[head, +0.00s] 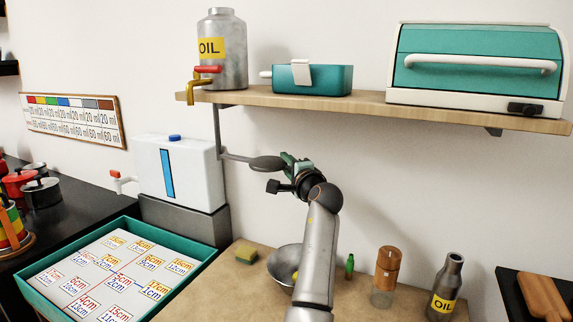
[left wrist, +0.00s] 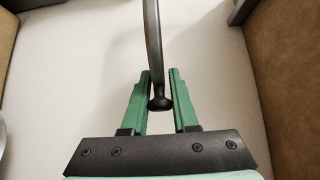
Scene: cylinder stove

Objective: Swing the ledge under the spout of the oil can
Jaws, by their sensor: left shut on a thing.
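The metal oil can (head: 229,55) stands on the left end of the wooden shelf. Its brass spout (head: 192,92), with a red handle, hangs over the shelf's left end. The ledge (head: 266,163) is a dark grey arm with a flat round end, joined to the upright post under the shelf. Its round end points right, below and to the right of the spout. My left gripper (head: 292,166) is at this round end. In the left wrist view the green fingers (left wrist: 158,95) are closed around the ledge's dark bar (left wrist: 153,45). My right gripper is out of view.
A teal box (head: 315,82) and a teal bread bin (head: 475,62) stand on the shelf (head: 330,103). A white tank (head: 180,172) with a tap stands left of the post.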

